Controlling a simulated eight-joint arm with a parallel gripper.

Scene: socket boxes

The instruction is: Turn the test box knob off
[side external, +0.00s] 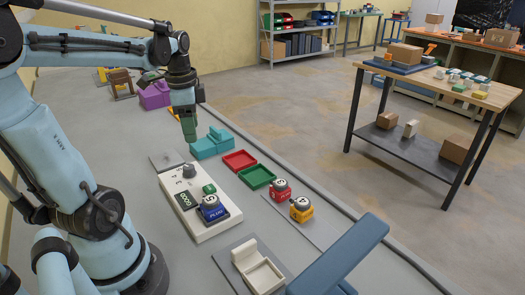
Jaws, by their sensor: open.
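The white test box (211,229) lies on the grey bench in front of my arm in the side external view. A grey round knob (188,171) stands at its far end. A dark display with green characters (185,200) and a small green part (209,188) are on its top. A blue block with a round, dark-rimmed top (214,214) sits at its near end. My gripper (189,137) points down above the bench, beyond the knob in the picture and apart from it. It is open, with nothing visible in it; the gap between its fingers is hard to see. The knob's pointer direction is too small to read.
A teal fixture (212,145) stands close right of my gripper. Red (239,160) and green (257,177) trays, red (281,190) and yellow (301,211) blocks lie right of the box. A cream open box (262,277) and blue slanted bar (340,255) are nearer.

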